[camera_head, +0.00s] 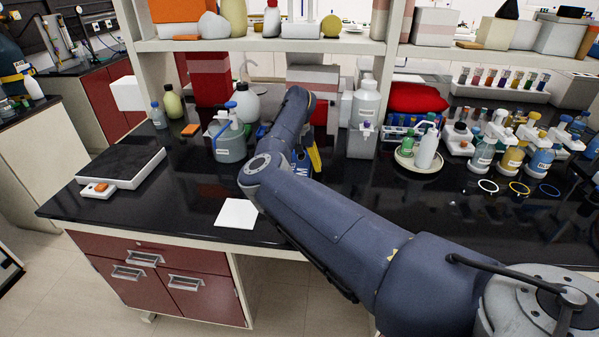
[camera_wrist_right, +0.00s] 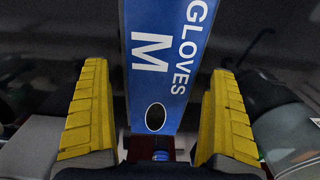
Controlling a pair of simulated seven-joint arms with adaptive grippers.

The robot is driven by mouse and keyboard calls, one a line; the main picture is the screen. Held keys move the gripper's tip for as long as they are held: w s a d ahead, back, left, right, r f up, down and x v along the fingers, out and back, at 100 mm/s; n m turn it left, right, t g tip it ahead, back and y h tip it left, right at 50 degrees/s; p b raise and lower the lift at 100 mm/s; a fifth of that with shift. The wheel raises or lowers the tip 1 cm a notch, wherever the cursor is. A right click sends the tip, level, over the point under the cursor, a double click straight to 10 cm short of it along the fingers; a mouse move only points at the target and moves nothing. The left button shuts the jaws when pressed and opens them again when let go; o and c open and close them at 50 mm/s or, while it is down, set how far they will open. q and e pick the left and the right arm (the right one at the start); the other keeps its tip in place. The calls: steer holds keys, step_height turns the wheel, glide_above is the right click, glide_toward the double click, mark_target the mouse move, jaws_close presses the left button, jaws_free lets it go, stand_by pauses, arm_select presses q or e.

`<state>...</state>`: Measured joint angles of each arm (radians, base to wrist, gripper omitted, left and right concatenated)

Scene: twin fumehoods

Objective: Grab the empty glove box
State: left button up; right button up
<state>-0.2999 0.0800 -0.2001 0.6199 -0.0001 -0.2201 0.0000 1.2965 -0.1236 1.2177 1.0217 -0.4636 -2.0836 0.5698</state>
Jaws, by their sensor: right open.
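The blue glove box (camera_wrist_right: 166,50) shows "GLOVES" and "M" in white, with a dark oval opening near one end. In the right wrist view it lies between the two yellow fingers of my right gripper (camera_wrist_right: 156,72), with a gap on each side. The gripper is open. In the head view the box (camera_head: 301,170) shows only as a small blue patch with an M behind my arm; the rest is hidden. One yellow finger of the right gripper (camera_head: 314,154) shows beside it. Whether the box is empty cannot be seen. My left gripper is not in view.
A white square sheet (camera_head: 237,213) lies near the front edge of the black bench (camera_head: 185,215). A shelf (camera_head: 260,46) crosses above.

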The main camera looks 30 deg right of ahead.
steer(key=shift+f, duration=0.4)
steer(key=shift+c, duration=0.2)
steer(key=c, duration=1.2)
steer(key=shift+o, duration=0.2)
steer(key=shift+r, duration=0.1)
